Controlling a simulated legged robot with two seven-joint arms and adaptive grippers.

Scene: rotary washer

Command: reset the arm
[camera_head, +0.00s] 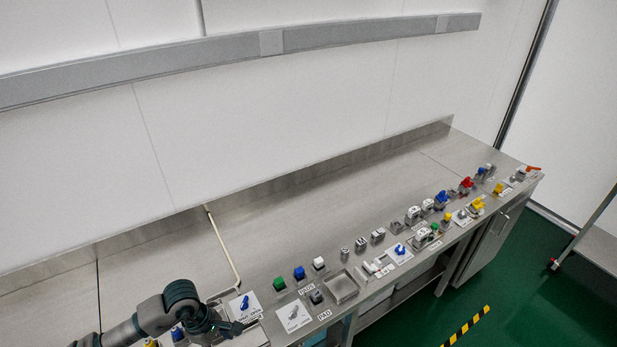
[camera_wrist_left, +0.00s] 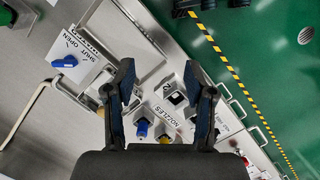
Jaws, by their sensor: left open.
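My left arm (camera_head: 150,318) comes in from the lower left and bends over the near left end of the steel counter (camera_head: 290,235). My left gripper (camera_wrist_left: 158,82) is open, with two dark fingers spread apart and nothing between the tips. It hangs above the counter's control panel. A blue knob (camera_wrist_left: 142,127) and a yellow knob (camera_wrist_left: 165,138) beside a "NOZZLES" label show beyond the gripper in the wrist view. A blue handle (camera_wrist_left: 66,61) on a white "SHUT OPEN" plate lies left of the fingers, apart from them; it also shows in the head view (camera_head: 246,303). My right gripper is in neither view.
Several buttons and switches line the front of the counter, with a green button (camera_head: 279,284) near the arm. A pale rod (camera_head: 222,248) lies behind the arm. The counter's back is mostly clear. A green floor (camera_head: 510,300) lies in front.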

